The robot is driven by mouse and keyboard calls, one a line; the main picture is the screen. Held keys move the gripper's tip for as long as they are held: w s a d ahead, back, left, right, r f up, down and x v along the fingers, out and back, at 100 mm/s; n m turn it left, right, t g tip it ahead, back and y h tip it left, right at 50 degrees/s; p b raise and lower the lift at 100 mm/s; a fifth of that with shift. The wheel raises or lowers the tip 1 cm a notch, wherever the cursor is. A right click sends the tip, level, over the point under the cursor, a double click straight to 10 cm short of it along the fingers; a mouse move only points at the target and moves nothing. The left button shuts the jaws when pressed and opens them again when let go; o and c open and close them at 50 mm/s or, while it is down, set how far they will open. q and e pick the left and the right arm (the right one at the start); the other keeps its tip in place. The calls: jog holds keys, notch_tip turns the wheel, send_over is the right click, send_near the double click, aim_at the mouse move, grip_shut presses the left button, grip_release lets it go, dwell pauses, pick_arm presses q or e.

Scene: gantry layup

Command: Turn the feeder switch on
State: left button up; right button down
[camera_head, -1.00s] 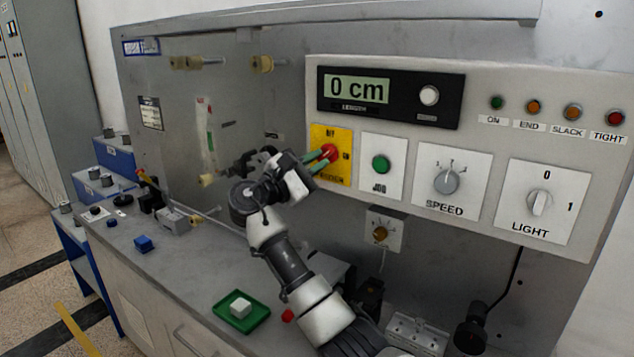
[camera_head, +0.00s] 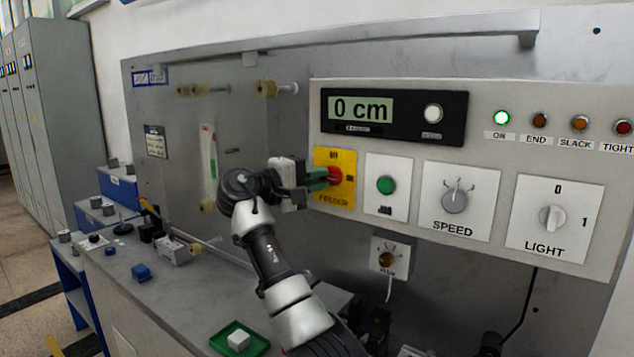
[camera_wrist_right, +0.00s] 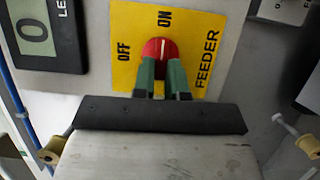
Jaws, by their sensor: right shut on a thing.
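The feeder switch is a red knob (camera_head: 335,175) on a yellow plate (camera_head: 334,200) in the control panel. In the right wrist view, the red knob (camera_wrist_right: 153,50) has a white mark that points to the word ON. OFF is printed to the left of it there. My right gripper (camera_head: 318,180) has its green fingertips on either side of the knob and is shut on it. The fingertips also show in the right wrist view (camera_wrist_right: 160,75). The ON lamp (camera_head: 502,118) glows bright green. My left gripper is out of view.
A green JOG button (camera_head: 386,185), a SPEED dial (camera_head: 454,199) and a LIGHT switch (camera_head: 551,218) sit right of the feeder plate. The display (camera_head: 360,108) reads 0 cm. A green tray (camera_head: 263,345) with a white block stands on the bench below.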

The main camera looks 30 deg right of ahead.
dwell(0.4)
jog(key=c, duration=1.2)
grip_release()
jog(key=shift+o, duration=0.2)
jog(key=shift+a, duration=0.15)
jog(key=a+b, duration=0.2)
jog(key=a, duration=0.8)
jog(key=shift+a, duration=0.3)
